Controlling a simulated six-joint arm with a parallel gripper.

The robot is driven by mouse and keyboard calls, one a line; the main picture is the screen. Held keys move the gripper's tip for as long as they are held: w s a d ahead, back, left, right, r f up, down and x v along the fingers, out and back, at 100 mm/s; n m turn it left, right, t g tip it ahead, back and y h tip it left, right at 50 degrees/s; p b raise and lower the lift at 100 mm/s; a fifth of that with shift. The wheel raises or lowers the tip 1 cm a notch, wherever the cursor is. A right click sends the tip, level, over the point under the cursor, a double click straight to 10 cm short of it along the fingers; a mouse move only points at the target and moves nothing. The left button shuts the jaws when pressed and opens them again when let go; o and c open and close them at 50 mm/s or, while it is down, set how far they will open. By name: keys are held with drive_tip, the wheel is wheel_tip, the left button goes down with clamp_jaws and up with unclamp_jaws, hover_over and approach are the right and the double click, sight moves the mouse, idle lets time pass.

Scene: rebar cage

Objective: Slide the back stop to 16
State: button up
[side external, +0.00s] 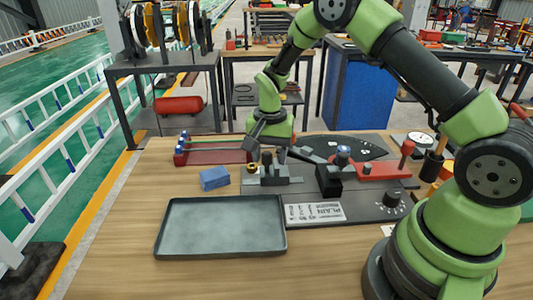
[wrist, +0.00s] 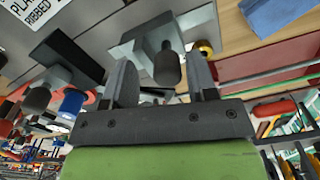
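A grey block with an upright dark knob, which looks like the back stop (side external: 279,180), sits on the grey bending bench plate (side external: 362,212). It also shows in the wrist view (wrist: 146,42), its dark knob (wrist: 167,66) pointing toward my gripper. My gripper (side external: 268,142) is above this block in the side view. In the wrist view my gripper (wrist: 163,82) is open, its two fingers apart with the knob between them in the picture. I cannot tell whether the fingers touch the knob. No scale mark for 16 is readable.
A black block (side external: 328,181) and a red lever (side external: 385,168) stand right of the stop. A PLAIN/RIBBED label (side external: 315,212) and a dial (side external: 392,201) are nearer.

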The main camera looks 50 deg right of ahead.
drive_tip(key=shift+w+a+r, duration=0.1)
drive_tip(key=shift+r, duration=0.15)
wheel_tip(320, 180, up, 8)
drive_tip(key=shift+r, duration=0.75)
drive_tip(key=s+a+r+n+t+y, duration=0.1)
drive_tip(key=s+a+r+n+t, duration=0.2)
drive_tip(key=s+r, duration=0.45)
drive_tip(key=s+a+r+n+t, duration=0.2)
drive_tip(key=s+a+r+n, duration=0.1)
drive_tip(key=s+r, duration=0.45)
drive_tip(key=s+a+f+n+t+y, duration=0.1)
drive_tip(key=s+n+t, duration=0.1)
drive_tip(key=s, duration=0.5)
drive_tip(key=shift+a, duration=0.15)
